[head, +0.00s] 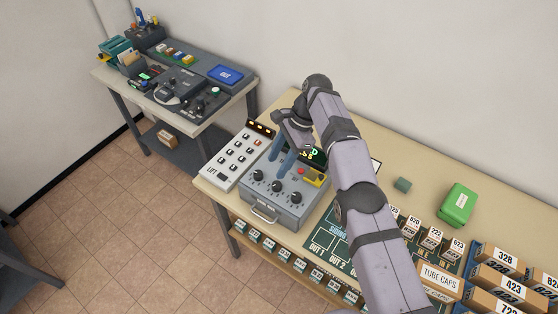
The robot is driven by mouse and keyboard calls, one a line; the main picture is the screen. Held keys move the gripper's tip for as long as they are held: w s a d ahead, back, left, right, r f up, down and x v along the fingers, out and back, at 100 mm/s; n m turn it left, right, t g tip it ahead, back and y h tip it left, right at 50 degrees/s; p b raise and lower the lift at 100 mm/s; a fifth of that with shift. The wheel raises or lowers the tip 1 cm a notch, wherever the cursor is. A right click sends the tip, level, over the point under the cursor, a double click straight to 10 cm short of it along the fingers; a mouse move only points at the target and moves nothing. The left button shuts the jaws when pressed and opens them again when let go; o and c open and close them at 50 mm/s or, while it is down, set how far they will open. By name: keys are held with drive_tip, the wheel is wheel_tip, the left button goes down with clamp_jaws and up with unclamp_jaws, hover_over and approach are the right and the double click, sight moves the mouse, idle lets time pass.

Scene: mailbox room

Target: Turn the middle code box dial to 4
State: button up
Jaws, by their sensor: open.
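The grey code box (283,212) stands near the front edge of the beige table, with a handle on its front. Three dark dials sit in a row on its top: the left dial (259,175), the middle dial (277,186) and the right dial (296,198). My gripper (277,165) points down over the box with its two blue-grey fingers apart and nothing seen between them. The fingertips appear just behind the middle dial; I cannot tell whether they touch the box. The dial's setting is too small to read. My arm hides part of the table behind the box.
A white LIFT keypad (234,158) stands left of the code box. A red button (301,171) and a yellow panel (315,179) are on the box's right side. A dark green board (325,240), numbered boxes (497,259) and a green case (457,205) lie to the right.

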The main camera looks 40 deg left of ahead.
sight(277, 184)
drive_tip(key=shift+o, duration=0.2)
drive_tip(key=s+a+f+n+b, duration=0.2)
drive_tip(key=s+a+b, duration=0.3)
drive_tip(key=b, duration=0.3)
drive_tip(key=w+d+n+t, duration=0.1)
drive_tip(key=n, duration=0.2)
drive_tip(key=w+d+n+t+h, duration=0.1)
drive_tip(key=n, duration=0.2)
drive_tip(key=w+d+f+n+t+h, duration=0.1)
drive_tip(key=d+n, duration=0.1)
drive_tip(key=n, duration=0.1)
drive_tip(key=shift+w+d, duration=0.1)
drive_tip(key=shift+w, duration=0.15)
drive_tip(key=n, duration=0.3)
drive_tip(key=shift+w+d+n+t, duration=0.15)
drive_tip(key=shift+w+n+t, duration=0.15)
drive_tip(key=shift+w, duration=0.1)
drive_tip(key=n, duration=0.3)
drive_tip(key=shift+w, duration=0.1)
drive_tip(key=shift+f, duration=0.1)
drive_tip(key=shift+f+p, duration=1)
drive_tip(key=shift+f, duration=2.6)
